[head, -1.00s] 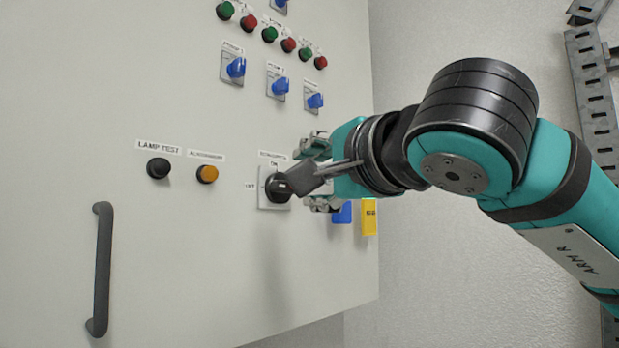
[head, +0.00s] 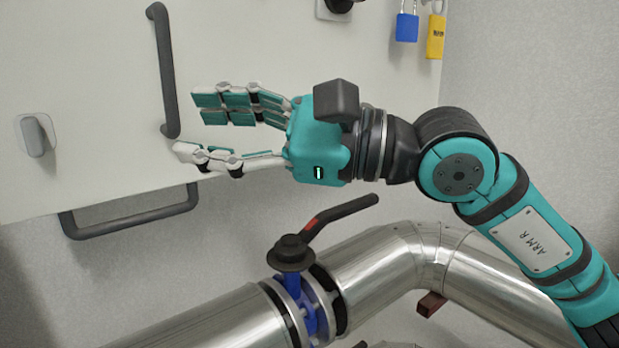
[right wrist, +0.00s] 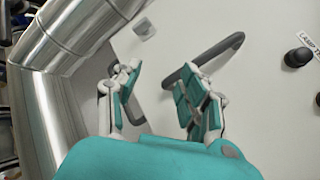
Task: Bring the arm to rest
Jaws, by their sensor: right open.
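My right gripper (head: 205,130) is open and empty in front of the lower part of the pale control cabinet (head: 90,105). Its fingers point left in the head view, near the lower end of the dark vertical cabinet handle (head: 163,75). In the right wrist view, the spread fingers (right wrist: 155,95) show with nothing between them, and the handle (right wrist: 205,58) is behind one finger set. I cannot tell from the pictures whether a finger touches the handle. My left gripper is not in view.
A steel pipe (head: 385,262) with a blue valve (head: 312,308) and black lever (head: 340,215) runs below the gripper. A dark bar handle (head: 130,218) projects under the cabinet. A grey latch (head: 35,135) is at left. Blue (head: 406,27) and yellow (head: 436,36) padlocks hang at top right.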

